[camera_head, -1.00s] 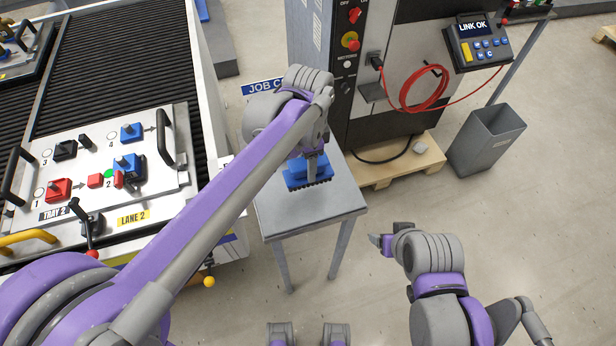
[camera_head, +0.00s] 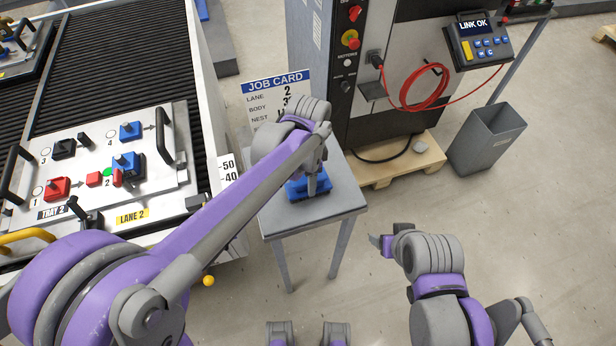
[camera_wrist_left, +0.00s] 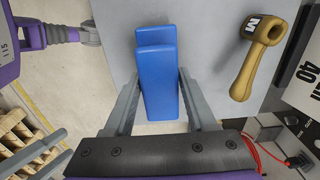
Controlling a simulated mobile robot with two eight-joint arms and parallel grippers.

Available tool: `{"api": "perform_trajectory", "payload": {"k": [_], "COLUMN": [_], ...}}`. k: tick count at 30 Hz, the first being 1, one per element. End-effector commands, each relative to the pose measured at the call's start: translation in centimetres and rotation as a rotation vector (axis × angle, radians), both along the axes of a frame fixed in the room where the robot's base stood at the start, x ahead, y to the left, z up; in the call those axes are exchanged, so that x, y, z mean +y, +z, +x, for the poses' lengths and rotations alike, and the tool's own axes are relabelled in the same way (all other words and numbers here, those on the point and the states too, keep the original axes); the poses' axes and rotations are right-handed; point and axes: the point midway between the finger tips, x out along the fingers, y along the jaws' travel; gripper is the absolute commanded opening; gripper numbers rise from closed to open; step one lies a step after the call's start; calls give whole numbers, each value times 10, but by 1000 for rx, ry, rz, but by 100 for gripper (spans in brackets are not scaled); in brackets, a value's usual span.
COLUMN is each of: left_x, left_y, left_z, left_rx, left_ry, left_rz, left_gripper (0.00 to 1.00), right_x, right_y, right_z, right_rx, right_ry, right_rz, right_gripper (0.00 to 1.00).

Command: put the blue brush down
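The blue brush (camera_head: 308,189) is at the top of the small grey table (camera_head: 335,208), seemingly touching it. In the left wrist view the brush (camera_wrist_left: 160,85) sits between the two fingers of my left gripper (camera_wrist_left: 160,75). The fingertips lie against both its sides, so the gripper looks shut on it. In the head view my left gripper (camera_head: 313,180) comes down onto the brush from above, and my wrist hides part of it. My right gripper (camera_head: 382,243) hangs right of the table, away from it; its finger gap is not clear.
A gold-coloured tool marked M (camera_wrist_left: 258,55) lies on the table beside the brush. A job card (camera_head: 275,88) stands at the table's back. The fixture tray (camera_head: 150,190) is to the left, a grey bin (camera_head: 485,140) to the right. The table front is clear.

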Motion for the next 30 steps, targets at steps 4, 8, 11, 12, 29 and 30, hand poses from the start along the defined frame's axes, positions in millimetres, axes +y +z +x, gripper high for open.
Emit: {"api": "perform_trajectory", "payload": {"k": [4,8,11,12,29,30], "left_x": [0,0,0,0,0,0], "left_y": [0,0,1,3,103,109], "left_z": [0,0,0,0,0,0], "left_rx": [1,1,0,0,0,0], "left_ry": [0,0,0,0,0,0], "left_rz": [0,0,0,0,0,0], "left_gripper": [80,80,80,80,80,80], "right_x": [0,0,0,0,0,0], "right_y": [0,0,1,3,9,9], "right_z": [0,0,0,1,3,3], "right_rx": [0,0,-1,-2,-6,-6], "right_ry": [0,0,0,0,0,0], "right_rz": [0,0,0,0,0,0], "right_gripper": [69,69,69,69,69,69]}}
